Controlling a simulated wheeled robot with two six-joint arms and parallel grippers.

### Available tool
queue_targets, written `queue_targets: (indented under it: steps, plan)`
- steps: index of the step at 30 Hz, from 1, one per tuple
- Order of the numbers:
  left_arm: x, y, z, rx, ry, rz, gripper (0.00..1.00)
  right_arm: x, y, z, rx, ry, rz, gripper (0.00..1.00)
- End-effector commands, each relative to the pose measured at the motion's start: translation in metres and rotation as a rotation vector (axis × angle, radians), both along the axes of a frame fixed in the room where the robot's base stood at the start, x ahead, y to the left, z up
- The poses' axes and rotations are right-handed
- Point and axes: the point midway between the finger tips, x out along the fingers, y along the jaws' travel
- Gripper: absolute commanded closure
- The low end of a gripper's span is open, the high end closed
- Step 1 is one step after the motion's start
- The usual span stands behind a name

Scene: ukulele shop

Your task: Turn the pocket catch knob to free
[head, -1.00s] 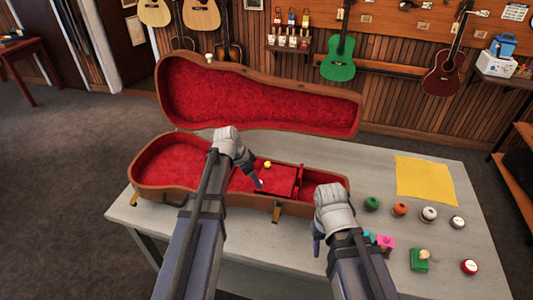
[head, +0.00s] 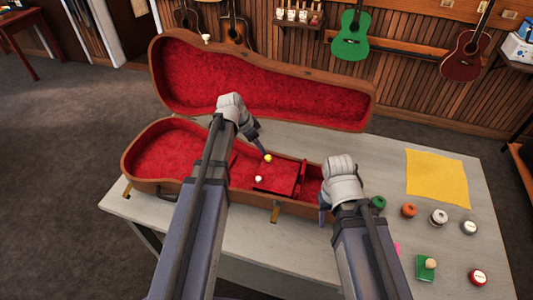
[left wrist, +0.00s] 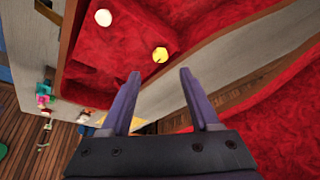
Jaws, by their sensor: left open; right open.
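The open instrument case (head: 150,192) lies on the table, lined in red. Its small pocket lid (head: 283,176) carries a yellow knob (head: 267,158) toward the back and a white knob (head: 258,179) toward the front. Which one is the catch knob I cannot tell. My left gripper (head: 261,149) is open and empty at the yellow knob. In the left wrist view, the yellow knob (left wrist: 160,55) shows just beyond the gap between the open fingers (left wrist: 159,74), and the white knob (left wrist: 103,18) lies farther left. My right gripper (head: 322,217) is open at the case's front right edge.
The raised case lid (head: 260,92) stands behind. On the table's right are a yellow cloth (head: 437,179), several round tins such as an orange one (head: 408,211), and a green block (head: 426,268). Bare tabletop (head: 385,155) lies behind the case's right end.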

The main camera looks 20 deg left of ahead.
Motion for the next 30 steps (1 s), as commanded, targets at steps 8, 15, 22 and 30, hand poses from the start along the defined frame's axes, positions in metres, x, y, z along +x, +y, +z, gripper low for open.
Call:
queue_targets:
  steps: [8,15,22,30]
  plan:
    - [0.006,-0.006,-0.024,0.0,0.0,-0.001,0.38,0.0,0.0,-0.024,0.0,0.0,-0.001,0.5]
    - [0.014,-0.015,-0.054,0.0,0.0,-0.001,0.38,0.0,0.0,-0.054,0.0,0.0,-0.002,0.5]
    - [0.02,-0.021,-0.071,0.0,0.0,0.0,0.38,0.0,0.0,-0.071,0.0,0.0,-0.002,0.5]
    - [0.02,-0.021,-0.07,0.0,0.0,0.0,0.38,0.0,0.0,-0.07,0.0,0.0,-0.002,0.5]
